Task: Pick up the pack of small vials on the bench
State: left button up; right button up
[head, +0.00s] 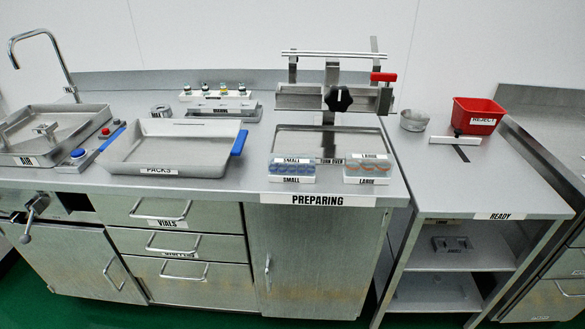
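The pack of small vials (291,171) sits near the front edge of the steel bench, right of centre in the head view. It shows a row of blue round tops between a back label and a front label, both reading SMALL. A similar pack of large vials (367,168) with orange-red tops sits to its right, labelled LARGE, with a gap between them. Neither of my grippers shows in the head view.
A shallow PACKS tray (125,160) with a blue handle lies to the left. A clamp fixture with a black knob (338,99) stands behind the packs. A red REJECT bin (478,115) and metal cup (414,121) stand on the right table. Bench between tray and packs is clear.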

aim_at(294, 168)
jog(key=i+l, duration=0.15)
jog(key=l, duration=0.2)
jog(key=i+l, duration=0.15)
jog(key=l, duration=0.2)
jog(key=i+l+u, duration=0.1)
jog(key=l, duration=0.25)
jog(key=i+l, duration=0.2)
jog(key=l, duration=0.2)
jog(key=i+l, duration=0.15)
jog(key=l, duration=0.2)
jog(key=u, duration=0.05)
